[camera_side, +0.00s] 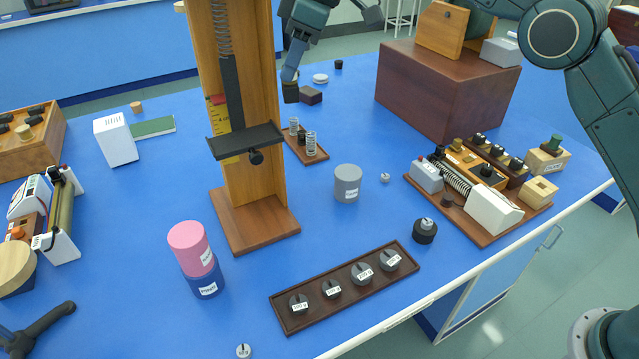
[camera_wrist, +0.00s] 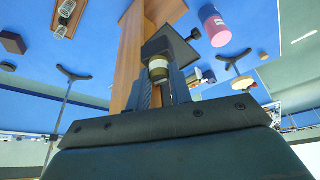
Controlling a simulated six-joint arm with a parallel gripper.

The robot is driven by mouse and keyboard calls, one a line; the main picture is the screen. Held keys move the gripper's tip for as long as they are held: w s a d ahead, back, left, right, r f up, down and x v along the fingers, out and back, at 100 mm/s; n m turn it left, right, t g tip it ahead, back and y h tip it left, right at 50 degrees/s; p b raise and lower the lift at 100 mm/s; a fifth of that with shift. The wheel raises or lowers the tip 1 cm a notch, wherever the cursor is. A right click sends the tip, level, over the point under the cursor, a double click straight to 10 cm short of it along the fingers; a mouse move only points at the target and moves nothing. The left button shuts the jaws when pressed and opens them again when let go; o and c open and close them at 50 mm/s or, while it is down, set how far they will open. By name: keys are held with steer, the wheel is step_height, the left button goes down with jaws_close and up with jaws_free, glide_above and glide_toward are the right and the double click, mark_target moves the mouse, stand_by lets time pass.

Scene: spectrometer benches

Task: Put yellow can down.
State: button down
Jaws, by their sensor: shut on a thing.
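My gripper (camera_side: 291,76) points down behind the right side of the wooden spring stand (camera_side: 258,205), over the far part of the blue bench. It is shut on a small olive-yellow can (camera_side: 290,93), which shows dark in the side view. In the wrist view the can (camera_wrist: 158,70) sits between the fingers of my gripper (camera_wrist: 161,82), with a pale band on it. The fingers hide part of the can. I cannot tell whether its base touches the bench.
A large brown box (camera_side: 440,92) stands to the right.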

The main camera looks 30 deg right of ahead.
steer(key=s+a+f+n, duration=0.1)
steer(key=s+a+f, duration=0.4)
steer(key=a, duration=0.5)
steer(key=s+a+f+n+g, duration=0.1)
steer(key=s+a+f, duration=0.2)
steer(key=s+a, duration=0.6)
steer(key=s+a+f+n, duration=0.2)
steer(key=s+a+f, duration=0.2)
steer(key=a, duration=0.8)
step_height(320, 180, down, 15)
steer(key=shift+s+d+f+y, duration=0.15)
steer(key=shift+s+f+y, duration=0.05)
steer(key=shift+y, duration=0.1)
steer(key=shift+f, duration=0.1)
steer(key=shift+f, duration=2)
steer(key=shift+f, duration=0.1)
steer(key=c, duration=1.3)
jaws_free()
steer(key=shift+o, duration=0.2)
